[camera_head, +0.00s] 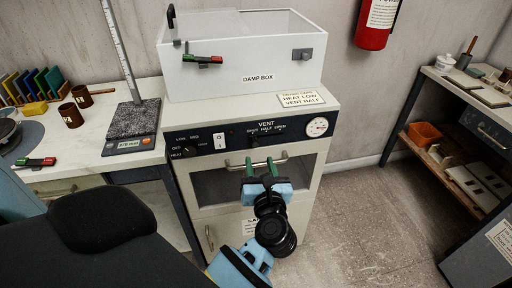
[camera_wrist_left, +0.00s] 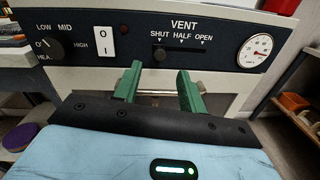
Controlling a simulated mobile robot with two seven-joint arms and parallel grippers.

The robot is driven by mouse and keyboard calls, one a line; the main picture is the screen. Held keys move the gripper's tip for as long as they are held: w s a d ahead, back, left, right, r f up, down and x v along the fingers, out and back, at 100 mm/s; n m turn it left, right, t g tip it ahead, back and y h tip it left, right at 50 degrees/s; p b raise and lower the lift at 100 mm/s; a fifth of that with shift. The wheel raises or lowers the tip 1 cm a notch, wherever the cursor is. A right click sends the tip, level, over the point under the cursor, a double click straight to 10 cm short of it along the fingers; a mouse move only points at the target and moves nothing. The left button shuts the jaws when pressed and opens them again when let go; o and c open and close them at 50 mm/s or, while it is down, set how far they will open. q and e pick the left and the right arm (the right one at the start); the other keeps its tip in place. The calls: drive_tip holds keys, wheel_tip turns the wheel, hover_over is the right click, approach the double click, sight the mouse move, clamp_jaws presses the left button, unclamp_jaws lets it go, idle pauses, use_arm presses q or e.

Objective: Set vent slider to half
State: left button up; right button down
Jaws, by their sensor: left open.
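The vent slider (camera_wrist_left: 160,53) is a small dark knob in a horizontal slot on the dark control panel (camera_wrist_left: 90,40) of the cabinet. The knob stands at the slot's left end, under the SHUT mark; HALF and OPEN are marked to its right. The same VENT control (camera_head: 255,143) shows in the head view. My left gripper (camera_head: 259,163) has two green fingers, spread apart and empty. In the wrist view its fingertips (camera_wrist_left: 159,73) are just below the slider, one on each side, apart from the knob. My right gripper is not in view.
A heat dial (camera_wrist_left: 49,48), a rocker switch (camera_wrist_left: 103,41) and a round gauge (camera_wrist_left: 257,49) flank the slider. A horizontal bar handle (camera_head: 285,157) runs below the panel, near my fingers. A damp box (camera_head: 220,85) and a sign card (camera_head: 301,99) sit on top.

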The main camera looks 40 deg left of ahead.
sight(256, 145)
use_arm(q)
drive_tip(key=x, duration=0.7)
drive_tip(key=shift+p, duration=0.4)
clamp_jaws()
drive_tip(key=shift+f, duration=0.1)
